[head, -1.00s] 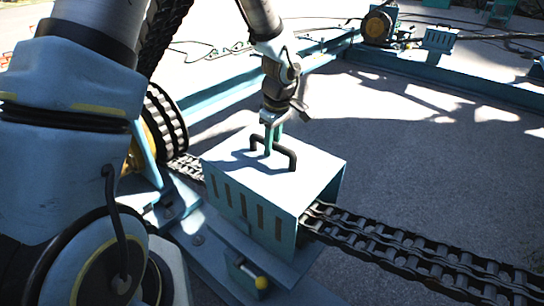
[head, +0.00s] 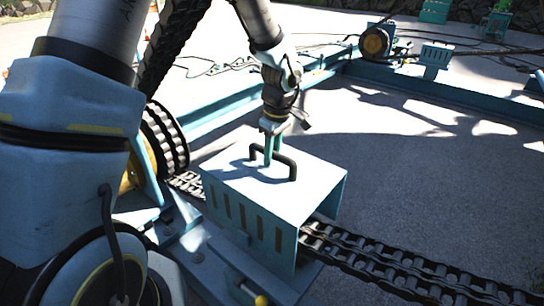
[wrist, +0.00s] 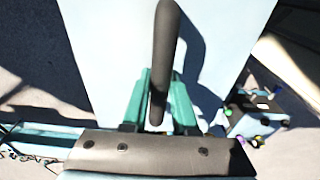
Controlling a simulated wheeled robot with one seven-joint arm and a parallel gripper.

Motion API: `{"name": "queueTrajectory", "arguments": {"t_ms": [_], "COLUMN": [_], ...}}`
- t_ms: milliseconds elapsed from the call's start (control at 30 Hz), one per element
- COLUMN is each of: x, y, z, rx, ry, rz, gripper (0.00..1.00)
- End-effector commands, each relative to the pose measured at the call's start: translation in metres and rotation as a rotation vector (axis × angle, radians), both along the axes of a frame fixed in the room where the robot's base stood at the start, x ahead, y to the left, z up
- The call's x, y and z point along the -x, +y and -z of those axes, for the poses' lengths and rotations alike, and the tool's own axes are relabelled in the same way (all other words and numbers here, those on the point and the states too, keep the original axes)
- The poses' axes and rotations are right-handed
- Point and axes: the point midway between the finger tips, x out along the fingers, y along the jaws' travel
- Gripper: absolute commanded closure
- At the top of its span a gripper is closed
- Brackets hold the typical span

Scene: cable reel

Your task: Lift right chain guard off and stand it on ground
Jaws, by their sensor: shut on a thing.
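The chain guard (head: 238,182) is a pale blue box-shaped cover with slots in its side and a black bar handle (head: 291,168) on top. It sits around the chain (head: 375,258), upright, looking slightly raised above the blue frame; its lower edge is partly hidden, so I cannot tell if it is fully clear. My gripper (head: 270,148) points down from above, its green fingers shut on the handle. In the wrist view the handle (wrist: 166,50) runs between the green fingers (wrist: 158,108), with the guard's top (wrist: 105,40) behind it.
The chain runs from the dark sprocket (head: 165,138) at left through the guard to the lower right. A yellow knob (head: 261,300) is on the frame below the guard. Grey ground (head: 420,170) is open to the right.

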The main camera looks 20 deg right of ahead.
Motion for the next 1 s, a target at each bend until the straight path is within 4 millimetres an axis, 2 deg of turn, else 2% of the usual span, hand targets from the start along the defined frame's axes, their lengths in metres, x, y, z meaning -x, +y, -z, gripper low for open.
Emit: {"name": "queueTrajectory", "arguments": {"t_ms": [33, 1000], "x": [-0.001, -0.001], "y": [-0.001, -0.001], "z": [-0.007, -0.070], "rx": [0.002, 0.003], "ry": [-0.002, -0.003], "rz": [0.000, 0.000], "gripper": [1.00, 1.00]}}
